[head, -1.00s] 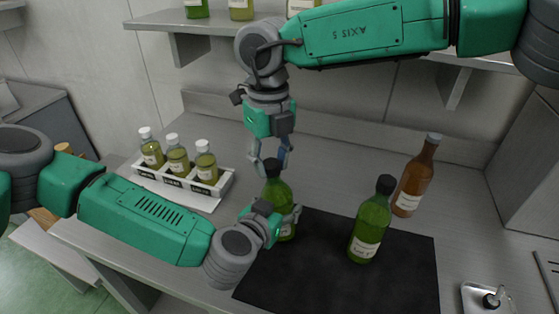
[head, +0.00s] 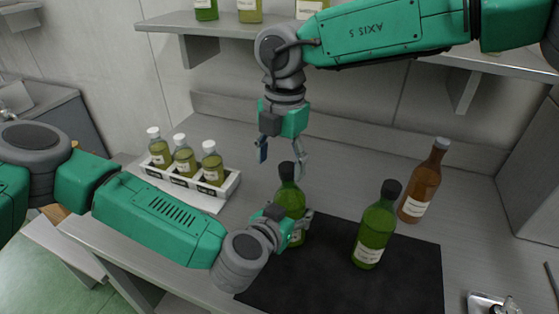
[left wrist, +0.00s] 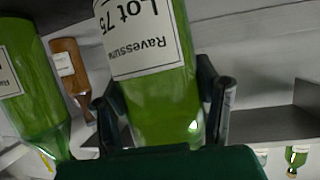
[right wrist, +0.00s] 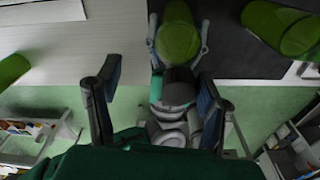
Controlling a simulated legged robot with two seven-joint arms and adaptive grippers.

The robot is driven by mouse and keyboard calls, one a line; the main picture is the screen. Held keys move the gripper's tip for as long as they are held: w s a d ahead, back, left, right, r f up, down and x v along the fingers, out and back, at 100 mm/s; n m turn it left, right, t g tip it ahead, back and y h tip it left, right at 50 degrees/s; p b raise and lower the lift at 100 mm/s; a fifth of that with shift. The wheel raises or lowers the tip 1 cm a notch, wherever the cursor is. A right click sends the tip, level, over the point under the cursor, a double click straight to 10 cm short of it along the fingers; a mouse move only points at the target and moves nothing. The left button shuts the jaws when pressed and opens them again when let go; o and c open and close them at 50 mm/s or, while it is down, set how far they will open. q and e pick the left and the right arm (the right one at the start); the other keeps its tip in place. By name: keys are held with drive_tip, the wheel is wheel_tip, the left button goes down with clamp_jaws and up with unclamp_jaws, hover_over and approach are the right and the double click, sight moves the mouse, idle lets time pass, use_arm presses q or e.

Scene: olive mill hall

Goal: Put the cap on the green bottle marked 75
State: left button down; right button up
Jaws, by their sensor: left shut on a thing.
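The green bottle marked 75 (head: 291,201) stands upright at the mat's left edge; its label reads "Lot 75" in the left wrist view (left wrist: 160,95). A black cap (head: 286,172) sits on top of its neck; I cannot tell how tight it is. My left gripper (head: 294,218) is shut around the bottle's body. My right gripper (head: 281,159) is open just above the cap, its fingers apart.
Another green bottle with a black top (head: 375,226) stands on the dark mat (head: 320,280). A brown bottle (head: 422,184) stands behind it. A white rack (head: 228,186) at the left holds three small bottles. A metal tray (head: 480,303) lies front right. A shelf (head: 160,24) runs above.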

use_arm(q)
drive_tip(key=shift+d, duration=0.1)
use_arm(e)
drive_tip(key=shift+d, duration=0.25)
drive_tip(key=shift+r, duration=0.15)
use_arm(q)
drive_tip(key=shift+w, duration=0.2)
use_arm(e)
wheel_tip(320, 180, up, 12)
drive_tip(key=shift+w+d+f, duration=0.25)
drive_tip(key=shift+w, duration=0.05)
use_arm(q)
drive_tip(key=shift+c, duration=2.3)
unclamp_jaws()
drive_tip(key=shift+s, duration=0.1)
drive_tip(key=v, duration=1.2)
